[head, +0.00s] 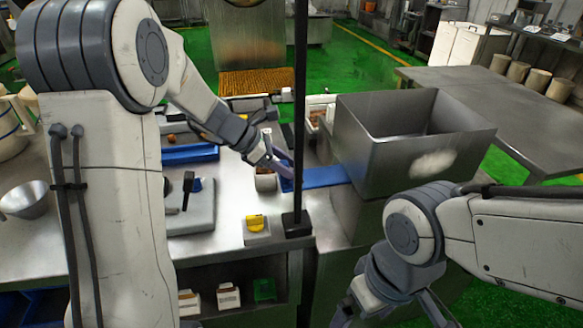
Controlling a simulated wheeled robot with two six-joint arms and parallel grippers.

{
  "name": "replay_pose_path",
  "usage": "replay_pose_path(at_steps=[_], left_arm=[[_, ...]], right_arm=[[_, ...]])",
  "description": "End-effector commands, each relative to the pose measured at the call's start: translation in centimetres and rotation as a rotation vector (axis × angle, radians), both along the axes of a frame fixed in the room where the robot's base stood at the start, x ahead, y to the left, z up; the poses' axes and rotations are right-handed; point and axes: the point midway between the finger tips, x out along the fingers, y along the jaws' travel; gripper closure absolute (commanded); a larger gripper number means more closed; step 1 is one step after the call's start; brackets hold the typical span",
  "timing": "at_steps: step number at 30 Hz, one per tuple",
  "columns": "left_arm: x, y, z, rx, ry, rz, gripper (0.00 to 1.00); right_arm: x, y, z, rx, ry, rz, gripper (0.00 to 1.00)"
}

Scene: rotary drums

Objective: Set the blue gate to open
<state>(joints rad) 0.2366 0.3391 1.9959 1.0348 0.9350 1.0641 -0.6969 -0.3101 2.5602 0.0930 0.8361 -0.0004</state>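A flat blue panel (322,176) lies on the steel counter beside a large metal bin; it may be the blue gate, but its setting cannot be read. A second blue strip (190,154) lies further left. My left gripper (277,166) reaches down to the left end of the blue panel, close to a small container (265,180). Its fingers are small and partly overlapped, so I cannot tell whether they are open or touching anything. My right gripper (395,312) hangs low at the bottom right, its fingers apart and cut off by the picture edge.
A black post (299,120) rises beside my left gripper. The open steel bin (400,160) stands to the right. A yellow knob (255,222) on a block and a grey box with a black lever (188,190) are on the counter. Bare counter lies between them.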

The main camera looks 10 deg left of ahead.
Motion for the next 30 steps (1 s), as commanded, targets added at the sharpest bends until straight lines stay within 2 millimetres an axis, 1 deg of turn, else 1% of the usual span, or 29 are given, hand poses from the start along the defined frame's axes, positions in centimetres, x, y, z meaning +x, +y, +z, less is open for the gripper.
replay_pose_path(at_steps=[4,7,15,21,24,30], left_arm=[[-0.1,0.1,0.2,-0.002,0.002,-0.001,0.38],[-0.4,0.7,0.9,-0.002,0.000,0.000,0.38],[-1.8,4.2,4.7,0.000,-0.002,0.004,0.38],[-2.7,6.1,6.8,0.000,-0.001,0.002,0.38],[-2.9,6.5,7.2,0.001,0.000,0.001,0.38],[-3.1,6.7,7.4,0.000,0.001,-0.001,0.38]], right_arm=[[0.0,0.0,0.0,0.000,0.000,0.000,0.00],[0.0,0.0,0.2,0.000,0.000,0.000,0.00],[0.0,0.0,0.9,0.000,0.000,0.000,0.00],[0.0,0.0,1.2,0.000,0.000,0.000,0.00],[0.0,0.0,1.2,0.000,0.000,0.000,0.00],[0.0,0.0,1.2,0.000,0.000,0.000,0.00]])
